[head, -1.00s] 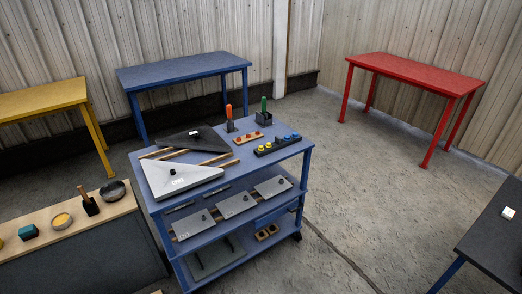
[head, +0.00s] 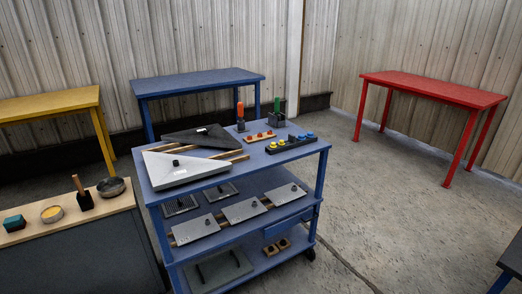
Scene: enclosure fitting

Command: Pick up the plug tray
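A long black tray (head: 290,144) with yellow and blue plugs in it lies on the top shelf of the blue cart (head: 322,146), near its right end. A smaller wooden strip (head: 259,137) with several red-orange pieces lies just left of it. I cannot tell for certain which of the two is the plug tray, though the black one looks like it. Neither of my grippers is in view.
Grey and black triangular panels (head: 186,171) cover the cart top's left part. Flat grey plates (head: 244,210) lie on its middle shelf. An orange-handled tool (head: 240,113) and green-handled one (head: 276,105) stand behind the tray. Open floor (head: 400,200) lies right of the cart.

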